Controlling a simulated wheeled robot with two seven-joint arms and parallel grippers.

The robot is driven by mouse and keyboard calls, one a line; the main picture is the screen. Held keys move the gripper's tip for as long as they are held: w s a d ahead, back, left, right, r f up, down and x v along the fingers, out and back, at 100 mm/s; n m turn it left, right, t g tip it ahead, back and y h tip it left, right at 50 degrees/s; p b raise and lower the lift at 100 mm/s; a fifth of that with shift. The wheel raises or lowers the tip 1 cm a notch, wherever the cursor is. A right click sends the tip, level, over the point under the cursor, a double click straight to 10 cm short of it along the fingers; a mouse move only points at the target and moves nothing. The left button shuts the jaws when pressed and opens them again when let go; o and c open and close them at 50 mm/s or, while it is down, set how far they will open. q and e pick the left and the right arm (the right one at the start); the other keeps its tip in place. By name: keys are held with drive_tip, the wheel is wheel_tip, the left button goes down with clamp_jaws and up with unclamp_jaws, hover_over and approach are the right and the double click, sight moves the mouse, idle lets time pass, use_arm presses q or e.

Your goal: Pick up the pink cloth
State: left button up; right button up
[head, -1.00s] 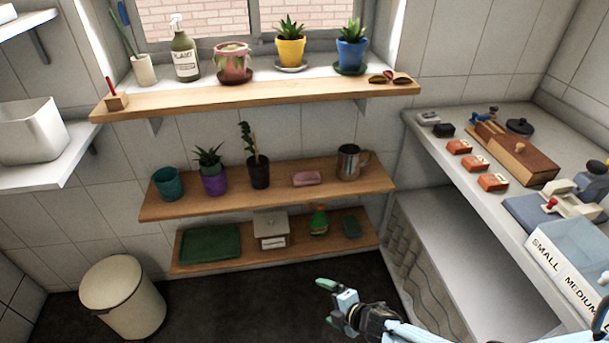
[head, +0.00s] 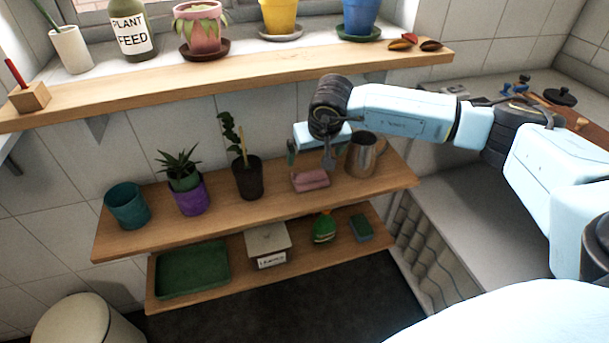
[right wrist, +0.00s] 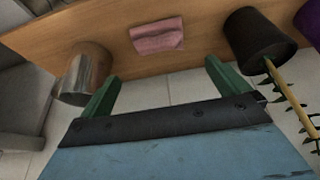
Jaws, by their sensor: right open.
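The pink cloth (head: 311,180) lies folded on the middle wooden shelf, between the dark potted plant and the metal mug. It also shows in the right wrist view (right wrist: 157,37), beyond the fingertips and between their lines. My right gripper (head: 308,158) is just above and behind the cloth in the head view, seen partly from the side. In the right wrist view its green fingers (right wrist: 160,88) are spread apart with nothing between them. The cloth is apart from the fingers there. My left gripper is not in view.
On the same shelf, the metal mug (head: 361,156) stands close right of the cloth and the dark pot (head: 248,180) stands left. The upper shelf (head: 230,78) with pots overhangs behind. A lower shelf (head: 300,262) holds a green tray, a box and a bottle.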

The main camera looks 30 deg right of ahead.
sight(312, 172)
drive_tip(key=b+x, duration=0.1)
drive_tip(key=x, duration=0.4)
drive_tip(key=shift+s+f, duration=0.1)
drive_tip(key=shift+f, duration=0.2)
drive_tip(key=b+x, duration=0.1)
drive_tip(key=x, duration=0.3)
drive_tip(key=shift+s+f, duration=0.1)
drive_tip(key=shift+f, duration=0.1)
drive_tip(key=shift+w+f+b, duration=0.3)
drive_tip(key=shift+f, duration=0.25)
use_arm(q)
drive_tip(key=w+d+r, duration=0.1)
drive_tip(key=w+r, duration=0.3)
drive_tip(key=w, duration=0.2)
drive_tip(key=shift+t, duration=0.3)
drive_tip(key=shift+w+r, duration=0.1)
use_arm(e)
drive_tip(key=c, duration=0.8)
